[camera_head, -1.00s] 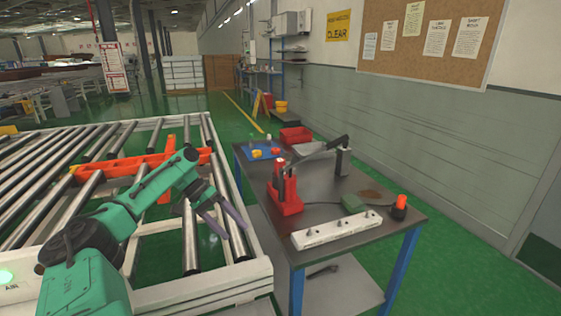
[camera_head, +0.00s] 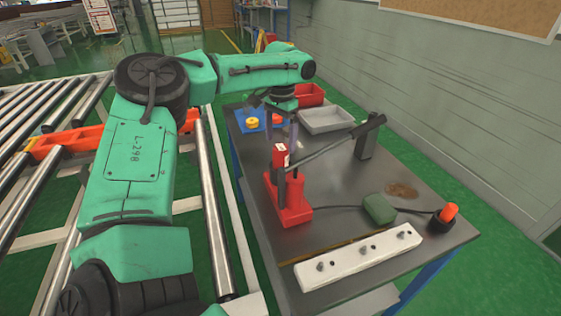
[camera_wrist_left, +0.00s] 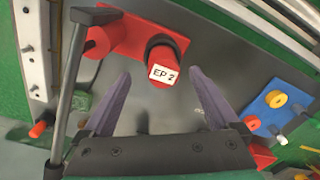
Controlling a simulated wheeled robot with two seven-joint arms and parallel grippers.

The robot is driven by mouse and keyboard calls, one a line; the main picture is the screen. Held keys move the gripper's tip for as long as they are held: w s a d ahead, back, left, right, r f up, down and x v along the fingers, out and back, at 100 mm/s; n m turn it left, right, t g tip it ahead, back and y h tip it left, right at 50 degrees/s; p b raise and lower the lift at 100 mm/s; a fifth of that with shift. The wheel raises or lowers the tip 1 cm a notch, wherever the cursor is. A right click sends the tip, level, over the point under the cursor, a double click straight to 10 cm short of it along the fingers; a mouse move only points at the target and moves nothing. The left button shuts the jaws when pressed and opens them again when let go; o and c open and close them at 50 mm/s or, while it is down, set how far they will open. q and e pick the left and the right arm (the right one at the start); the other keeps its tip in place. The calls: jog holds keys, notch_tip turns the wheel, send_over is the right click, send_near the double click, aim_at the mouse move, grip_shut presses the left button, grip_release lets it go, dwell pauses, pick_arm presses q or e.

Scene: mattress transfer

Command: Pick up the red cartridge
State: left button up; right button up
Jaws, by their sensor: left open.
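The red cartridge (camera_wrist_left: 165,66), labelled "EP 2", stands in a black ring on a red base (camera_wrist_left: 135,32) in the left wrist view. In the head view the cartridge (camera_head: 281,157) rises from the red base (camera_head: 292,216) on the dark table, partly hidden by the lever. My left gripper (camera_wrist_left: 160,80) is open. Its purple fingers lie on either side of the cartridge in the wrist picture, apart from it. In the head view my left gripper (camera_head: 284,130) points down just above and behind the cartridge, partly hidden by the arm. My right gripper is not in view.
A metal lever (camera_head: 335,142) slants past the cartridge. A white strip with knobs (camera_head: 350,262), a green block (camera_head: 379,208) and an orange cap in a black holder (camera_head: 447,214) are at the front right. A grey tray (camera_head: 326,121) and a red bin (camera_head: 310,94) stand behind.

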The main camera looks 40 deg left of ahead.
aim_at(281, 157)
pick_arm(q)
jog(key=f, duration=0.2)
jog(key=f+p, duration=0.1)
jog(key=f, duration=0.4)
jog(key=shift+w+a+f+p, duration=0.1)
jog(key=shift+w+a+p, duration=0.15)
jog(key=shift+w+p, duration=0.15)
jog(key=shift+f, duration=0.25)
jog(key=shift+c, duration=0.2)
jog(key=c, duration=0.6)
grip_shut()
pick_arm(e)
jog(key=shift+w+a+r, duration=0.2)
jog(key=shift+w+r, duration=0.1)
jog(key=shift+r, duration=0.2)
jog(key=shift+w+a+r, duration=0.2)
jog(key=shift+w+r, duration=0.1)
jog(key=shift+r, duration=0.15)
